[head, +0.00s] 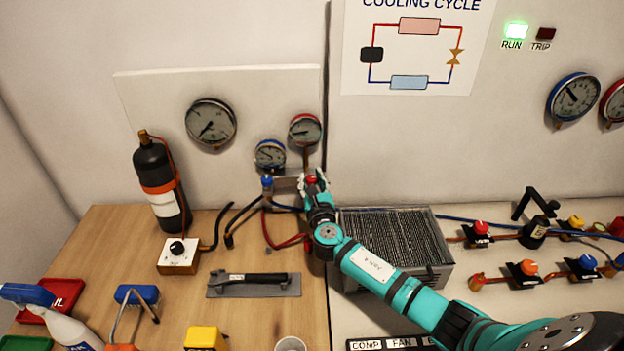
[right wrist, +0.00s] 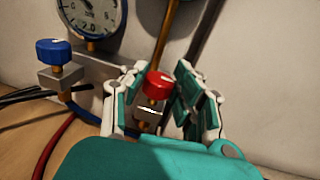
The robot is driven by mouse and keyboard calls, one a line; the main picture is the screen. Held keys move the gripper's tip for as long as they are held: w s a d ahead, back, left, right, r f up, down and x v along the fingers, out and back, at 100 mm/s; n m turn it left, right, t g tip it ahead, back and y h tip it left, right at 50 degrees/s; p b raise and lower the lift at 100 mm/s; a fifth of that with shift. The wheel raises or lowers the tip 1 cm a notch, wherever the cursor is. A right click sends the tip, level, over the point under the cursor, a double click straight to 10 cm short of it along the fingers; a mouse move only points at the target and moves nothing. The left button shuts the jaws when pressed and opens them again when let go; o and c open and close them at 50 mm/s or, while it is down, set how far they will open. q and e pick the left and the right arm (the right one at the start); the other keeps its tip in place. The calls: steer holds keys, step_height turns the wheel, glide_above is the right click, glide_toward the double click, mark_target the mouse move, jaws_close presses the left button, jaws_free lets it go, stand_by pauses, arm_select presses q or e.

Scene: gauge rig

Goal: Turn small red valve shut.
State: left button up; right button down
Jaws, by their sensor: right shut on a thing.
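The small red valve (right wrist: 159,86) has a red knob with a white mark and sits on a metal block below the gauges. It also shows in the head view (head: 311,180), partly covered by my right gripper. My right gripper (right wrist: 152,90) has its teal and white fingers on either side of the red knob and is shut on it. In the head view the right gripper (head: 314,184) reaches the manifold from the lower right. My left gripper is not in view.
A blue valve (right wrist: 54,53) stands just left of the red one, with a blue-rimmed gauge (head: 270,155) and a red-rimmed gauge (head: 305,129) above. Hoses hang below. A finned box (head: 440,240) stands right of my right gripper. A black bottle (head: 160,185) stands left.

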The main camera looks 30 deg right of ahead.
steer(key=c, duration=1)
jaws_free()
steer(key=shift+s, duration=0.1)
steer(key=v, duration=1.2)
steer(key=shift+r, duration=0.1)
